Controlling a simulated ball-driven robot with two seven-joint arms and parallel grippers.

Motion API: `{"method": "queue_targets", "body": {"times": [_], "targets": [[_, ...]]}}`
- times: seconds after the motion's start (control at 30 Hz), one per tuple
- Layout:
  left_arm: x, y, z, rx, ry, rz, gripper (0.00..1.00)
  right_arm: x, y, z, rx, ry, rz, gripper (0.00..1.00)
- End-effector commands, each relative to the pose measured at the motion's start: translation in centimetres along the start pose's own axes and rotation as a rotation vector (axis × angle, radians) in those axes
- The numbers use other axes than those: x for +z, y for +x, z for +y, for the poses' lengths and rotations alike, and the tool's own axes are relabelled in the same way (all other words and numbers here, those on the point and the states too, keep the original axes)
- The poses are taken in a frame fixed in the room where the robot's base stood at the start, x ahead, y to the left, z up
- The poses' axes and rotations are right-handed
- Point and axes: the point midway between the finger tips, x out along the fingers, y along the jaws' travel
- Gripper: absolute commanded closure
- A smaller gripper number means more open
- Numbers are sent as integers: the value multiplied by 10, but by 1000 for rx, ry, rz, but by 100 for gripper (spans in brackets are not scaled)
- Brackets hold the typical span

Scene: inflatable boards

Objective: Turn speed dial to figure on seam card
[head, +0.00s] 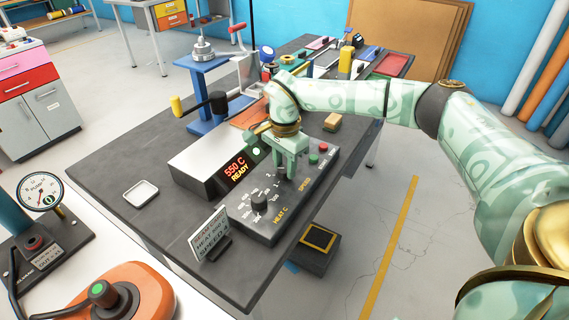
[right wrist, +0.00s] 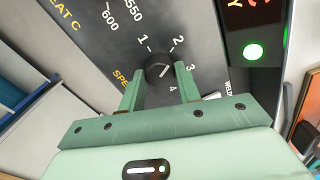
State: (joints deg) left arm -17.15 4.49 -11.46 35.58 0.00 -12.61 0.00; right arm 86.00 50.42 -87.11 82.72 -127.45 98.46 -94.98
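The black speed dial (right wrist: 158,67) sits on the dark control box with figures 1 to 4 around it. Its white mark appears to point between 2 and 3, though it is small. My right gripper (right wrist: 161,72) has one finger on each side of the dial, seemingly touching it. In the head view my right gripper (head: 289,174) reaches down to the box (head: 240,222) and hides the dial. The seam card (head: 208,236) stands at the box's near left; it reads HEAT and SPEED, but its speed figure is too small to read surely. My left gripper is out of view.
The heat dial (head: 259,202) is on the same box, nearer the front. A display (head: 235,172) reads 550 C READY, with a lit green light (head: 256,152) beside it. Red and green buttons sit behind my fingers.

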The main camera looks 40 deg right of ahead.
Motion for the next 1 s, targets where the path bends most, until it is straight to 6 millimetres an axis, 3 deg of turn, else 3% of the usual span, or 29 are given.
{"method": "queue_targets", "body": {"times": [0.47,1.0], "targets": [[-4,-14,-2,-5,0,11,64,1,-4,0,-1,86,-1,90],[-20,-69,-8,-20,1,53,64,1,-6,0,-1,554,-1,90]]}}
